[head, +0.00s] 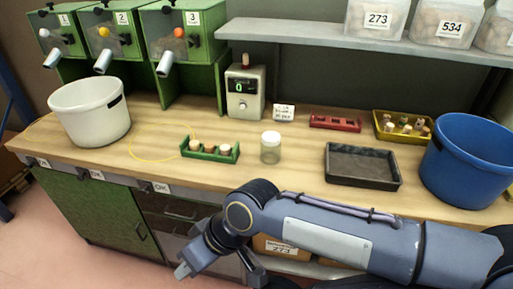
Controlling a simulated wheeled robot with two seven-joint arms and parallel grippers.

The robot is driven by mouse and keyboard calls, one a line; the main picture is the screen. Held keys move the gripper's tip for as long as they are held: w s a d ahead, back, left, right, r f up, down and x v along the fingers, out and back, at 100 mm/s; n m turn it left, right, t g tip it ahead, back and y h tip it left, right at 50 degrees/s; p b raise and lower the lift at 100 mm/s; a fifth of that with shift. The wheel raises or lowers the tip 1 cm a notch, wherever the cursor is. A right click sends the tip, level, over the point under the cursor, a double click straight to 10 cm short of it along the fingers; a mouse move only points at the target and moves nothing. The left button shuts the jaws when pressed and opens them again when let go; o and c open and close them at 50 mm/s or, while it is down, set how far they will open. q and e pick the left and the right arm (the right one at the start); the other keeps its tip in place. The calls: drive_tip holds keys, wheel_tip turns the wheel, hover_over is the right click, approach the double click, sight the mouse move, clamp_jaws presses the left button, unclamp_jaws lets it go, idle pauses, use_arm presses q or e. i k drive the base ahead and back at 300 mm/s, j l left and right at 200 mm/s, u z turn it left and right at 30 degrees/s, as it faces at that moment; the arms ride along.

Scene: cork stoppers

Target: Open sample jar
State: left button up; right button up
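The sample jar (270,153) is a small clear jar standing upright on the wooden counter near the middle. Its pale lid (271,137) sits on top, and nothing is touching it. My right gripper (220,273) reaches in from the right and hangs in front of the counter edge, below and left of the jar. Its fingers look spread apart and empty. My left gripper is not in view.
A green rack (210,154) with several stoppers is left of the jar. A dark tray (361,178) and a blue bucket (470,165) are to the right, a white bucket (92,115) far left. A meter (245,95) stands behind. Bare counter surrounds the jar.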

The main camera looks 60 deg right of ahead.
sight(269, 155)
drive_tip(key=z, duration=1.6)
